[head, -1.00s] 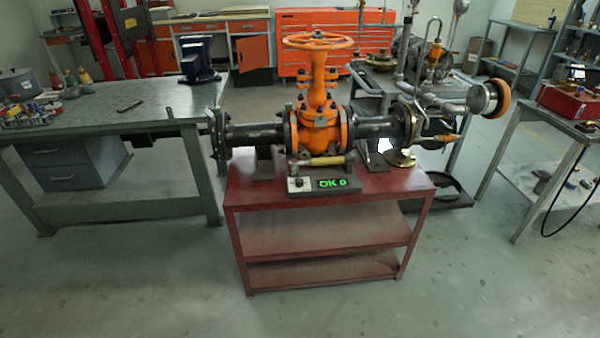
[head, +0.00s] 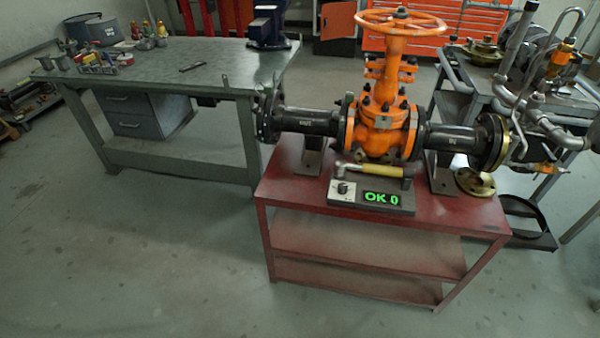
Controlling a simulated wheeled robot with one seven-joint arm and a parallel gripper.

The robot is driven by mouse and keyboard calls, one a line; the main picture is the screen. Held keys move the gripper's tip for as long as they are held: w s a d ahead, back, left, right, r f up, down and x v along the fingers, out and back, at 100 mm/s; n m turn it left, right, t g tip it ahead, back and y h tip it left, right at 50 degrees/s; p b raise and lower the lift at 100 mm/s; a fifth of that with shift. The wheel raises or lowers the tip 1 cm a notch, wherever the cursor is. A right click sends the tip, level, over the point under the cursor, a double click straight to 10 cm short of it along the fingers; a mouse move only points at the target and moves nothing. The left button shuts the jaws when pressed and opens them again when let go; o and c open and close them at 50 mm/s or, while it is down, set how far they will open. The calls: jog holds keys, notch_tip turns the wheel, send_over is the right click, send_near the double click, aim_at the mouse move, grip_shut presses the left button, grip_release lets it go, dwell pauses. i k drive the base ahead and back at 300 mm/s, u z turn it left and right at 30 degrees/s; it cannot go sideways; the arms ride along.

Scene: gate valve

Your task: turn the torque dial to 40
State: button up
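The torque dial (head: 343,188) is a small dark knob on a pale panel at the left end of a dark control box. The box's green display (head: 381,198) reads "OK 0". The scale marks around the knob are too small to read. The box sits at the front edge of the red bench (head: 290,186), in front of the orange gate valve (head: 380,130). A tool with a yellow handle (head: 382,171) lies along the back of the box. My gripper is not in view.
A grey worktable (head: 190,75) with tools and a vise stands at the left. Pipes and a grey cart (head: 470,95) stand at the right of the valve. A loose flange (head: 474,182) lies on the red bench's right side. The floor in front is clear.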

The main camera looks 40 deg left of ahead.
aim_at(342, 188)
jog(key=u, duration=0.65)
jog(key=i, duration=0.95)
jog(key=u, duration=0.7)
